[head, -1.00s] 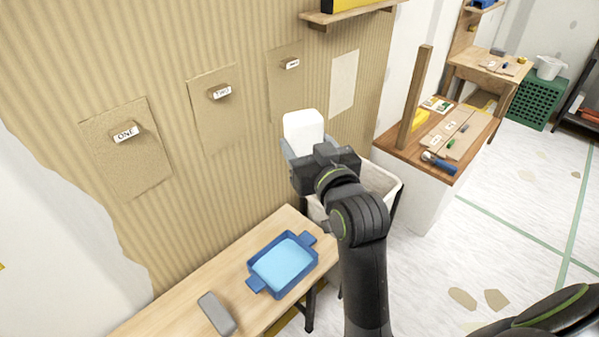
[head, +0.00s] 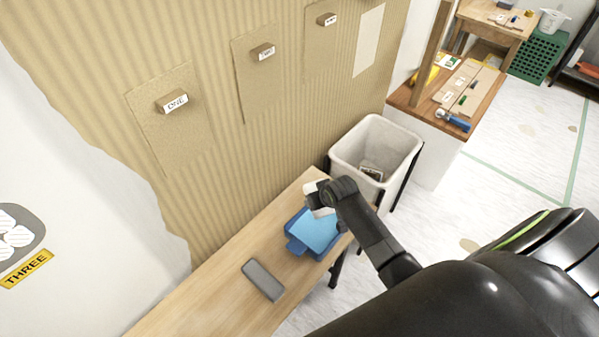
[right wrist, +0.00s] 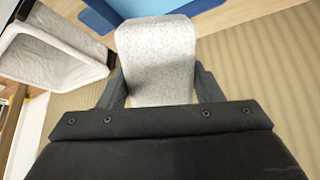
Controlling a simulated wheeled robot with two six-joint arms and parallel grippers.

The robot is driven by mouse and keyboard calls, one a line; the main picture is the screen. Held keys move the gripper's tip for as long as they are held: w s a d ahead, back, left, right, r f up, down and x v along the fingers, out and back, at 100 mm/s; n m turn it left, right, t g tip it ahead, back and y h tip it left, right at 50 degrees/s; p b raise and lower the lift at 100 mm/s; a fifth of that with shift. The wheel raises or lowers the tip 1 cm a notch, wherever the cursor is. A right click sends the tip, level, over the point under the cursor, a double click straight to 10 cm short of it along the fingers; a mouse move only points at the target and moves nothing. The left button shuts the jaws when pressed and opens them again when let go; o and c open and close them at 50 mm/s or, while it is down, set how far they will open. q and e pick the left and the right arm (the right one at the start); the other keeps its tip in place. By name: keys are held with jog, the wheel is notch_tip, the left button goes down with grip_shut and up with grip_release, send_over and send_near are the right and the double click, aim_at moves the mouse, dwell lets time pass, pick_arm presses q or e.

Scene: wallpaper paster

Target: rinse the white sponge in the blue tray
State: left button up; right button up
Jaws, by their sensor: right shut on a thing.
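The white sponge (head: 311,197) is in my right gripper (head: 323,193), over the back edge of the blue tray in the head view. In the right wrist view the speckled sponge (right wrist: 157,60) sits between the two dark fingers of my right gripper (right wrist: 158,88), which is shut on it. The blue tray (head: 295,246) stands on the wooden bench and holds light blue water. Its blue rim (right wrist: 98,14) shows beyond the sponge in the right wrist view. My wrist hides part of the tray. I cannot tell whether the sponge touches the water. My left gripper is not in view.
A grey block (head: 262,280) lies on the wooden bench (head: 205,305) left of the tray. A white bin (head: 345,155) stands behind and right of the tray. The ribbed wall (head: 220,165) with labelled panels runs along the bench's back. The bench's front left is clear.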

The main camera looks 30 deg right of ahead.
jog(key=shift+s+d+f+g, duration=0.15)
jog(key=shift+s+d+f, duration=0.1)
jog(key=shift+f, duration=0.3)
jog(key=shift+s+d+f+g, duration=0.15)
jog(key=shift+s+d+f, duration=0.05)
jog(key=shift+f, duration=0.5)
jog(key=shift+s+f+b, duration=0.1)
jog(key=shift+f+b, duration=0.35)
jog(key=shift+b, duration=0.2)
jog(key=shift+f+b, duration=3.4)
jog(key=shift+f, duration=0.55)
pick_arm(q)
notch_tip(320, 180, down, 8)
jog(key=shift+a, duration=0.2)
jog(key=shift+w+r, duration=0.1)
pick_arm(e)
jog(key=shift+f, duration=0.1)
jog(key=shift+f, duration=1.4)
